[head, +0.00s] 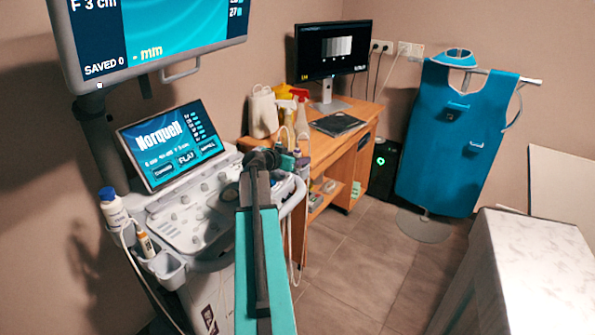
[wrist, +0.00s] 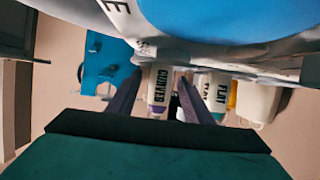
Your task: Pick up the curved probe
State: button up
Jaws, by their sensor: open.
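The curved probe (wrist: 157,88) shows in the wrist view as a pale handle marked CURVED, with a purple band at its lower end. It appears between the two dark fingers of my gripper (wrist: 159,82), which are open. I cannot tell how much distance is left between fingers and probe. Its upper end is hidden by the pale console edge. In the head view my gripper (head: 262,156) is at the right side of the ultrasound console (head: 190,222), beside the probe holders. There I cannot tell the curved probe apart from its neighbours.
A wooden desk (head: 345,147) with a monitor (head: 333,50) stands behind. A blue apron (head: 455,135) hangs at the back right. A covered table (head: 535,275) is at right; floor between is clear.

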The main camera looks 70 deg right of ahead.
grip_shut()
jog(key=shift+r, duration=0.15)
dwell(0.4)
notch_tip(320, 180, up, 9)
jog(key=shift+r+b, duration=0.1)
jog(key=shift+b, duration=0.4)
jog(key=shift+r, duration=0.3)
dwell(0.4)
jog(key=shift+r+p, duration=0.5)
